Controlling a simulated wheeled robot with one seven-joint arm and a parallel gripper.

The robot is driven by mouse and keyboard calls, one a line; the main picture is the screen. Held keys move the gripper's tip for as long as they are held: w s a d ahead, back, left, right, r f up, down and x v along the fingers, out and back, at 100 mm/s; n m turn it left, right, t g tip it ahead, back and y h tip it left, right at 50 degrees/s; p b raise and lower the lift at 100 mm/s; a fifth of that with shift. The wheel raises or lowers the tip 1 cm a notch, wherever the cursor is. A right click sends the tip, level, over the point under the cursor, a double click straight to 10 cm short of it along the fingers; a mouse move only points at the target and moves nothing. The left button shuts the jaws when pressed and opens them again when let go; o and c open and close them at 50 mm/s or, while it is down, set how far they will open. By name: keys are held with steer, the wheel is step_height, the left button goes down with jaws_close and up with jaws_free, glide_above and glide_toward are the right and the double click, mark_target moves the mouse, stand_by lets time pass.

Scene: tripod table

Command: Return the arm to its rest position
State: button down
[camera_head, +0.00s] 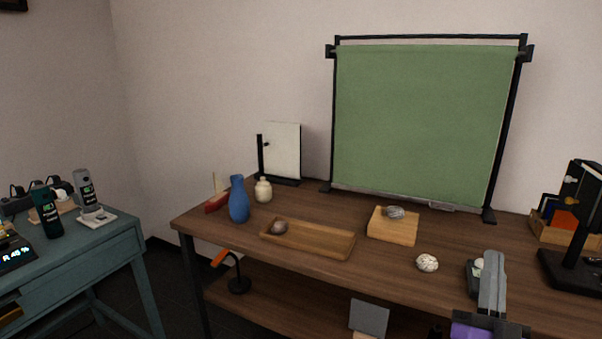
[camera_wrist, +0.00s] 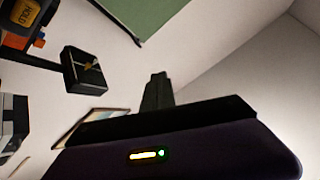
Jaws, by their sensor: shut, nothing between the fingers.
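My gripper (camera_head: 492,262) shows at the lower right of the head view, grey fingers above a purple body, in front of or over the right part of the wooden table (camera_head: 330,212). The fingers are together with nothing between them. In the wrist view, my dark gripper (camera_wrist: 157,90) points up in the picture towards a bare wall, with no object at its tip. A dark block with a pale top (camera_head: 471,276) is partly hidden behind the fingers.
On the table are a blue vase (camera_head: 238,203), a wooden tray (camera_head: 335,246) with a brown stone, a wooden block (camera_head: 391,232) with a grey stone, and a speckled stone (camera_head: 427,263). A green backdrop (camera_head: 425,125) stands behind. A black stand (camera_head: 574,265) is at the right.

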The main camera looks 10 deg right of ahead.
steer(key=s+a+f+n+g+y, duration=0.3)
steer(key=s+a+f+n+y, duration=0.75)
steer(key=s+f, duration=0.45)
steer(key=s+a+f+g+y, duration=0.1)
steer(key=s+a+f+g, duration=0.1)
steer(key=s, duration=0.5)
steer(key=s+a+f+g, duration=0.1)
steer(key=s+a+g, duration=0.1)
steer(key=s, duration=0.6)
steer(key=s+a+f+g+y, duration=0.1)
steer(key=s+a+f+g, duration=0.15)
steer(key=s, duration=0.45)
step_height(320, 180, up, 23)
steer(key=p, duration=2.2)
steer(key=shift+w, duration=0.15)
